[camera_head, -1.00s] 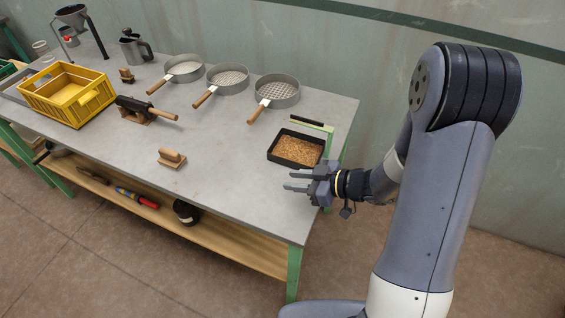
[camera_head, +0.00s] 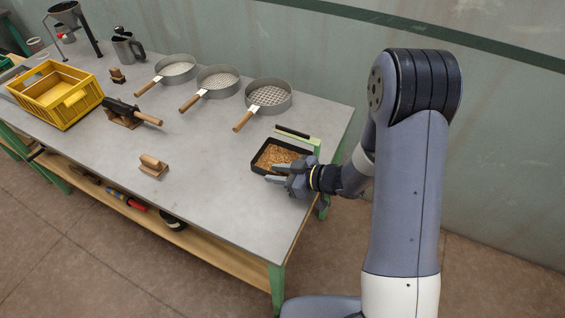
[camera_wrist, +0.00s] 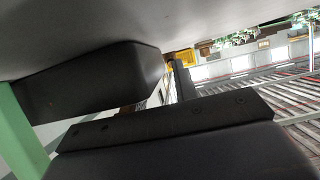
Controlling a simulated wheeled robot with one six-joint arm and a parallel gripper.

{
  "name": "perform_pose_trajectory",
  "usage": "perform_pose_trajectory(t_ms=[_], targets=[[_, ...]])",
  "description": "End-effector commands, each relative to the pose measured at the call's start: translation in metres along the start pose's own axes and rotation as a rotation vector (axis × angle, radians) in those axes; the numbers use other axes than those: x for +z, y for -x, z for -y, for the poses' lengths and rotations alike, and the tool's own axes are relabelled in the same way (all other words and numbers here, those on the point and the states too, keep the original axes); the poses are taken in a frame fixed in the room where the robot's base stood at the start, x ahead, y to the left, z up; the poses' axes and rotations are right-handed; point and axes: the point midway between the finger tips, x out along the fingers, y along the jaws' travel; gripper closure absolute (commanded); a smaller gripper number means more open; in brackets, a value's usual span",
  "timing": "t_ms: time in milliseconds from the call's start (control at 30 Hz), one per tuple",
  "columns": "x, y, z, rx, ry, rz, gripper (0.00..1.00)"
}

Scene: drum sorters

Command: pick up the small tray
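The small tray (camera_head: 254,163) is black and rectangular, with brown grain in it. It sits flat near the right end of the grey table in the head view. My gripper (camera_head: 272,174) is at the tray's near right corner, with its fingers apart and pointing left, partly overlapping the tray's near side. In the wrist view a dark, block-shaped body, apparently the tray (camera_wrist: 95,82), is close by at the left under the pale table surface. I cannot tell whether my fingers touch it.
Several round sieves (camera_head: 268,97) with wooden handles stand along the back. A wooden block (camera_head: 153,166) lies near the front edge. A yellow crate (camera_head: 68,112) is at the far left. The table (camera_head: 210,165) is clear left of the tray.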

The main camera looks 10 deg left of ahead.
Motion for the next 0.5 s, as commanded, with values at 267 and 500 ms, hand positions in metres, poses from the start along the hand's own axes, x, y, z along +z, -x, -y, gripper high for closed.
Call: perform_pose_trajectory(t_ms=[267,500], targets=[[0.0,0.0004,0.0,0.0,0.0,0.0,0.94],[0.0,0.0004,0.0,0.0,0.0,0.0,1.0]])
